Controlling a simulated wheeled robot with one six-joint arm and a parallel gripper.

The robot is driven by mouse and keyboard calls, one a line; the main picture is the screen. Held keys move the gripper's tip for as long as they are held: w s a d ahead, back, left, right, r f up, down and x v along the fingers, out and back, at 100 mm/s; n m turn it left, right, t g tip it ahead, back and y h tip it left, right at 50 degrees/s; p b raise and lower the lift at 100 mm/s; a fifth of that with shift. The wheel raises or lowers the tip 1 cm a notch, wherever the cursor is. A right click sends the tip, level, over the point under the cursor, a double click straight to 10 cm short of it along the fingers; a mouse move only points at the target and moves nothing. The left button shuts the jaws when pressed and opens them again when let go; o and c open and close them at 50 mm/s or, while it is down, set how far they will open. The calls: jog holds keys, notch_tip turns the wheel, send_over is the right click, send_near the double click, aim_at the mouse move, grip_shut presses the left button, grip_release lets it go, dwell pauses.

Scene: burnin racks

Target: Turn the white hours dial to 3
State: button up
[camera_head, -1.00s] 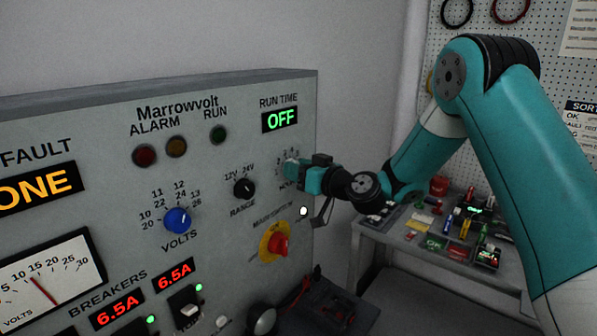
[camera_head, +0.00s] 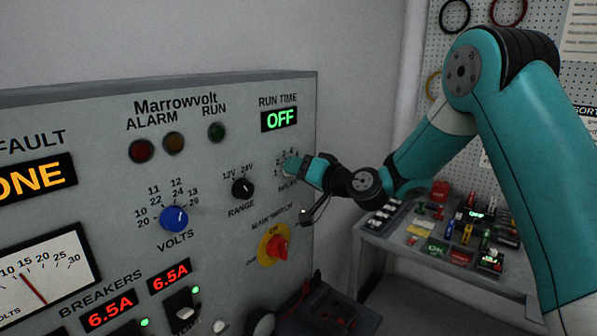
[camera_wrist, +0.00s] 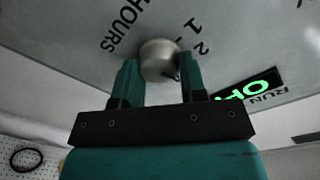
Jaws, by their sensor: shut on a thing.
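The white hours dial (camera_wrist: 160,58) sits on the panel between my two fingers in the wrist view, with a small dark mark low on its right side. The word HOURS and the numbers 1 and 2 show around it. My gripper (camera_wrist: 160,75) is shut on the dial; it also shows in the head view (camera_head: 290,165), where its fingers hide the dial. The green RUN TIME display (camera_head: 279,119) above it reads OFF.
The black range knob (camera_head: 242,188), the red main switch (camera_head: 279,246) and the blue volts knob (camera_head: 174,217) are on the same panel. A bench (camera_head: 362,232) with small parts stands at the right.

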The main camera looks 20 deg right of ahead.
dwell(0.3)
jog(key=o, duration=0.9)
jog(key=b+v, duration=0.9)
jog(key=v, duration=0.8)
jog(key=shift+s+d+f, duration=0.1)
jog(key=shift+s+d, duration=0.05)
jog(key=shift+d, duration=0.05)
jog(key=shift+a, duration=0.1)
